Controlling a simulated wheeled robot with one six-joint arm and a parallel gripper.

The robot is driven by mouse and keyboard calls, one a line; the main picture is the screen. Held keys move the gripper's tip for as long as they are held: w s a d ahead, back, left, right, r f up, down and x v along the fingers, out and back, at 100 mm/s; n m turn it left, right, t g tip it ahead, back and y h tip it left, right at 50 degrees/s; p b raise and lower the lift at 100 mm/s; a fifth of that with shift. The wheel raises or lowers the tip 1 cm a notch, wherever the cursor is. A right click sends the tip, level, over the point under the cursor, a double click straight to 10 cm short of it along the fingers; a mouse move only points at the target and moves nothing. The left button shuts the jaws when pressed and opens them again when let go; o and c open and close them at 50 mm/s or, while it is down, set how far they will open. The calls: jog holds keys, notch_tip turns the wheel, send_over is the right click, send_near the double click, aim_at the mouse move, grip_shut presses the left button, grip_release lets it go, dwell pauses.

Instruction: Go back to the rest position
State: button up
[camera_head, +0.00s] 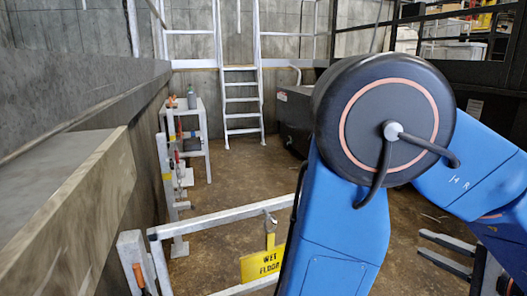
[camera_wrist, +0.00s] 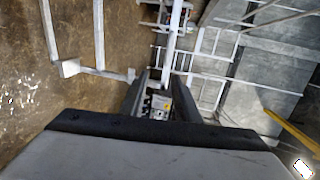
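My gripper (camera_head: 420,243) shows at the lower right in the camera_head view. Its two dark fingers point left and stand apart, with nothing between them. In the camera_wrist view my gripper (camera_wrist: 161,76) also has its fingers apart. A small grey and yellow thing shows in the gap, seemingly beyond the fingers; I cannot tell what it is. My blue arm, with its large black joint, fills the right half of the camera_head view and hides part of the floor and the far wall.
A ladder (camera_head: 241,100) rises at the back.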

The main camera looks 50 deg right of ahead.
jog(key=w+a+f+n+g+y, duration=0.1)
jog(key=w+a+n+g+y, duration=0.15)
jog(key=w, duration=0.55)
jog(key=w+a+f+n+g+y, duration=0.1)
jog(key=w+a+f+n+y, duration=0.1)
jog(key=w+y, duration=0.35)
jog(key=w+a+f+n+g+y, duration=0.1)
jog(key=w+a+n, duration=0.1)
jog(key=w, duration=0.7)
jog(key=w+a+n+g+h, duration=0.1)
jog(key=w+a+n, duration=0.3)
jog(key=a, duration=0.5)
jog(key=w+a+f+n+g+h, duration=0.1)
jog(key=w+a+n, duration=0.3)
jog(key=a, duration=0.6)
jog(key=w+a+f+n+g+h, duration=0.1)
jog(key=w+a+n+g, duration=0.2)
jog(key=a+n, duration=0.5)
jog(key=shift+w+a+f, duration=0.15)
jog(key=shift+w+a, duration=0.3)
jog(key=shift+a, duration=0.45)
jog(key=shift+d, duration=0.15)
